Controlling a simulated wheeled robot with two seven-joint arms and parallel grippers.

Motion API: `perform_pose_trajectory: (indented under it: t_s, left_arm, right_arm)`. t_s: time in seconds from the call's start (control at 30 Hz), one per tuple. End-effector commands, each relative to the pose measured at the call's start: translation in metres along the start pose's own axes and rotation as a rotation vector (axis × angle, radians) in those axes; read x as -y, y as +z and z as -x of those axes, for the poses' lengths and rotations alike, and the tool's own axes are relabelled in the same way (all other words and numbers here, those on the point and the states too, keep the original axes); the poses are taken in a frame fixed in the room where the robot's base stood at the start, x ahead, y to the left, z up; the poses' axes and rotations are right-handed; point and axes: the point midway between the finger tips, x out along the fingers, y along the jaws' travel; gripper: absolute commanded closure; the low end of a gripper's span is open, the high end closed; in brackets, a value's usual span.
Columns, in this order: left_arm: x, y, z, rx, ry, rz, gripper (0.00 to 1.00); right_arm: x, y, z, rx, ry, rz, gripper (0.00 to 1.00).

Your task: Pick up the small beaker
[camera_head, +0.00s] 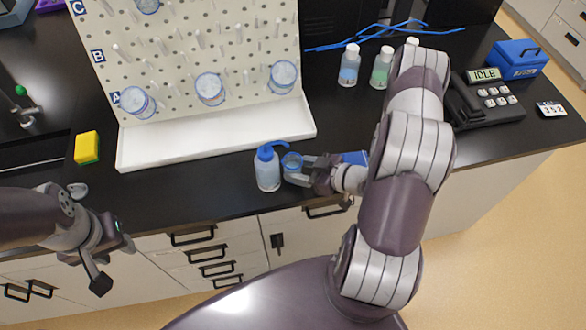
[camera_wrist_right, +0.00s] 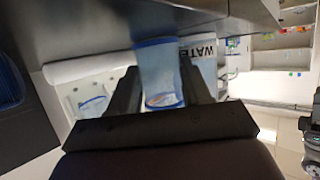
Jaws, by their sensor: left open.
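The small beaker (camera_head: 292,161) is clear with a blue rim and stands near the bench's front edge, just right of the wash bottle. My right gripper (camera_head: 294,172) reaches it from the right, with a finger on each side. In the right wrist view the beaker (camera_wrist_right: 158,75) fills the gap between both fingers, which look shut on its sides. I cannot tell whether its base touches the bench. My left gripper (camera_head: 115,265) is open and empty, low in front of the drawers at the left.
A wash bottle (camera_head: 267,168) with a blue cap stands very close left of the beaker. A pegboard (camera_head: 190,50) with a white tray (camera_head: 215,138) stands behind.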

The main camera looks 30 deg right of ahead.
Motion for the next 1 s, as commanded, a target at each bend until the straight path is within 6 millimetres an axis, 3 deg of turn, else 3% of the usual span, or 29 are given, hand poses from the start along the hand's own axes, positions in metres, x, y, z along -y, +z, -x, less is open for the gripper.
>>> perform_pose_trajectory:
  t_s: [0.07,0.47,0.87,1.0]
  left_arm:
    - [0.0,0.0,0.0,0.0,0.0,0.0,0.57]
    - [0.0,0.0,-0.001,0.0,0.0,0.0,0.57]
    - [0.0,0.001,-0.005,0.0,0.0,0.0,0.57]
    - [0.0,0.001,-0.007,0.0,0.0,0.0,0.57]
  right_arm:
    - [0.0,0.0,0.0,0.0,0.0,0.0,0.81]
    - [0.0,-0.003,0.001,0.0,0.0,0.001,0.81]
    - [0.0,-0.037,0.015,-0.001,0.001,0.002,0.81]
    - [0.007,-0.04,0.032,0.0,0.003,-0.001,0.81]
